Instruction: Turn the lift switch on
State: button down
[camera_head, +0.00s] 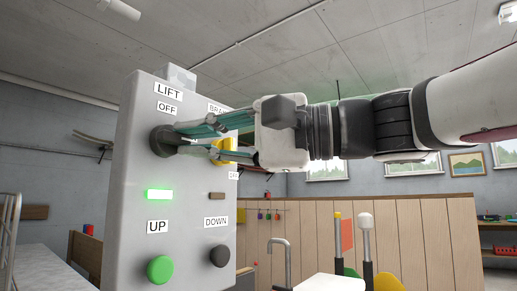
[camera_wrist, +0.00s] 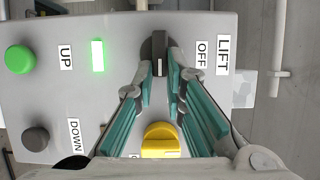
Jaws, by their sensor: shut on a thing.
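The lift switch is a dark rotary knob (camera_head: 163,142) on the grey control panel (camera_head: 133,110), below the LIFT and OFF labels. It also shows in the wrist view (camera_wrist: 158,44), where its handle with a light line lies crosswise, not pointing at OFF. My gripper (camera_head: 196,139) reaches it from the right, and its teal-padded fingers (camera_wrist: 162,78) are shut on the knob, one on each side of the handle. A green lamp (camera_head: 159,194) below the knob is lit. Part of the knob is hidden by the fingers.
A yellow knob (camera_head: 228,149) sits close beside my fingers, partly covered by them. A green UP button (camera_head: 160,269) and a dark DOWN button (camera_head: 220,255) are lower on the panel. A wooden partition (camera_head: 420,235) stands behind.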

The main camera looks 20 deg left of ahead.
jog(key=c, duration=1.6)
grip_release()
jog(key=shift+c, duration=0.2)
jog(key=shift+d, duration=0.15)
jog(key=d, duration=1.1)
jog(key=shift+d, duration=0.4)
jog(key=shift+f, duration=0.1)
jog(key=shift+f, duration=0.1)
